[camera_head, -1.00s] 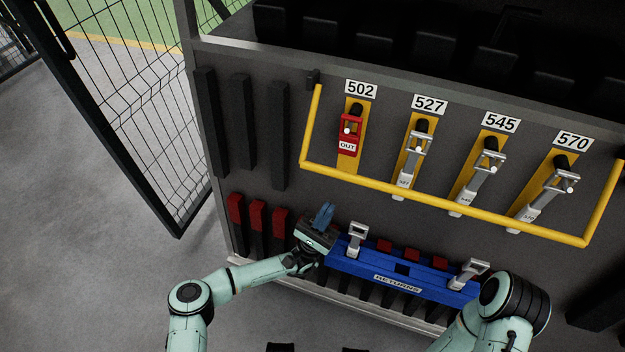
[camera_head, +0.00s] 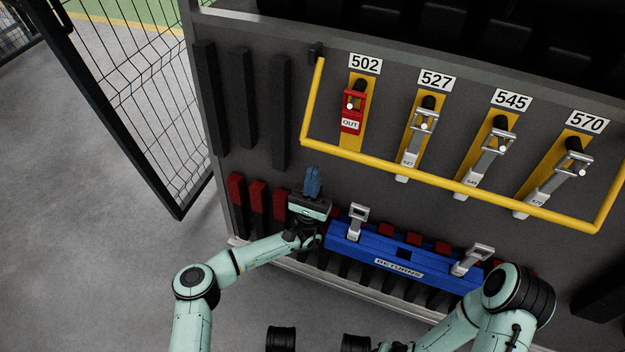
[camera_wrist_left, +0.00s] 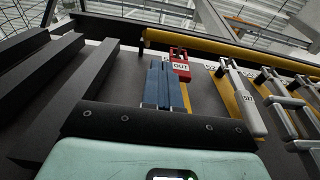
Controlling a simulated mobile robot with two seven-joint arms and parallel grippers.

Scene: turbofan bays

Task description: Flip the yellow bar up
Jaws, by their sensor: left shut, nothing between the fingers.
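The yellow bar (camera_head: 450,183) is a U-shaped rail, hanging down across the front of the panel below the number labels. Its left end meets a black pivot near label 502. My left gripper (camera_head: 313,178) is shut and empty, its blue fingers pointing up, below the bar's lower left corner and apart from it in the picture. In the left wrist view the shut blue fingers (camera_wrist_left: 163,84) point toward the red OUT tag (camera_wrist_left: 180,65), and the bar (camera_wrist_left: 220,50) crosses beyond them. My right gripper is not visible; only part of its arm shows at the lower right.
Behind the bar, a red OUT tag (camera_head: 351,112) hangs under 502, and silver latches hang under 527, 545 and 570. A blue RETURNS box (camera_head: 400,262) with silver handles sits just right of my left gripper. Black ribs and red-topped posts stand left. A mesh gate (camera_head: 130,90) is farther left.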

